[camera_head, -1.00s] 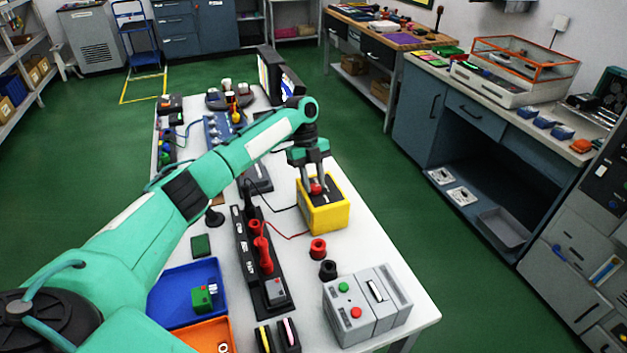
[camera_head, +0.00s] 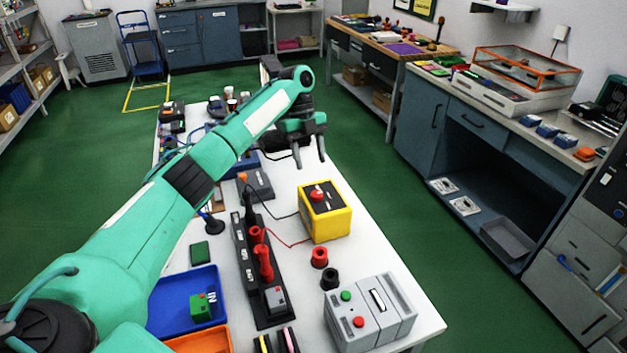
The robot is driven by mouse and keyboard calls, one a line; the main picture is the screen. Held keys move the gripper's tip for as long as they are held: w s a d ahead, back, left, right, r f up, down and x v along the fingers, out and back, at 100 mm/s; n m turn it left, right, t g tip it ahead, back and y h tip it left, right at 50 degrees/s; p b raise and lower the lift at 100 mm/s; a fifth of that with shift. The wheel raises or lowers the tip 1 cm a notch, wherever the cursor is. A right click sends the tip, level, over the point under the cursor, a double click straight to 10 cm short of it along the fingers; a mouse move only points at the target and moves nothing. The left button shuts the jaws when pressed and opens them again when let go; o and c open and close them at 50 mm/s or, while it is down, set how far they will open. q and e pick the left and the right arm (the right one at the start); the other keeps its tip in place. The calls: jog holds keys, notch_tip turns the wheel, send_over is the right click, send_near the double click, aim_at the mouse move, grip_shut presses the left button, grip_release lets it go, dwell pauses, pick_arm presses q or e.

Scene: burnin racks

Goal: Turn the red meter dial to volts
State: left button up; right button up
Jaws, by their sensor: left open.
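The yellow meter (camera_head: 330,226) stands on the white table, with a dark top face. Its red dial (camera_head: 317,195) sits on that top face with a pale pointer mark; I cannot read which setting it points to. A black lead and a red lead run from the meter's left side. My left gripper (camera_head: 310,164) is open and empty, its fingers pointing down above and behind the meter, apart from the dial. My right gripper is not in view.
A black strip with red plugs (camera_head: 264,262) lies left of the meter. A blue tray (camera_head: 172,309) is at front left. The table between meter and box's right edge is clear.

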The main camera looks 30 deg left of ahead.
pick_arm(q)
jog(key=v, duration=0.5)
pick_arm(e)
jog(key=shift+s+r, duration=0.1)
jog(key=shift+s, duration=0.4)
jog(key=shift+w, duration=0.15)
